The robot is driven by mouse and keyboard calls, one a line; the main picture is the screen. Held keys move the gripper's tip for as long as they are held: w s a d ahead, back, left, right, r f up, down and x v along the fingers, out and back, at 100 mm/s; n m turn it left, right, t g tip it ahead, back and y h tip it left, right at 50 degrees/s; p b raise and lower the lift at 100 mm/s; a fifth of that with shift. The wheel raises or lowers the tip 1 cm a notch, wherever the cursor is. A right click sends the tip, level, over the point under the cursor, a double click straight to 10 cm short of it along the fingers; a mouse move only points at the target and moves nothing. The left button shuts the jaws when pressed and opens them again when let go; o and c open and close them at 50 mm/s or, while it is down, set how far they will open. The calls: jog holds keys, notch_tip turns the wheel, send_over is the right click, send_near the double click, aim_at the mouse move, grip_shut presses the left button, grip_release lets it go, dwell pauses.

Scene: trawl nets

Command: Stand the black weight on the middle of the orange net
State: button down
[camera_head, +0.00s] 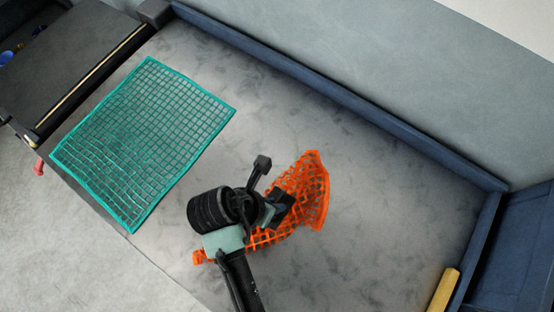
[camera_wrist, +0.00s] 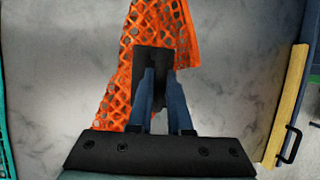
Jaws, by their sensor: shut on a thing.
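The orange net (camera_head: 316,188) lies bunched and uneven on the grey surface, partly hidden by my arm in the head view. It also shows in the wrist view (camera_wrist: 182,42), beneath and beyond my gripper. My gripper (camera_wrist: 160,82) is over the net, its two blue-grey fingers shut on the black weight (camera_wrist: 142,62). The weight is a dark block at the fingertips, and it also shows in the head view (camera_head: 284,199), against the net. I cannot tell whether the weight touches the net.
A teal net (camera_head: 145,140) lies flat at the left. A blue raised edge (camera_head: 340,95) runs along the back and right. A yellow bar (camera_head: 443,290) with a dark handle (camera_wrist: 291,145) in the wrist view lies at the right. The surface between the net and the back edge is clear.

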jog(key=shift+w+f, duration=0.1)
jog(key=shift+f, duration=2.5)
jog(key=shift+f, duration=0.6)
jog(key=c, duration=0.8)
grip_release()
jog(key=shift+c, duration=0.2)
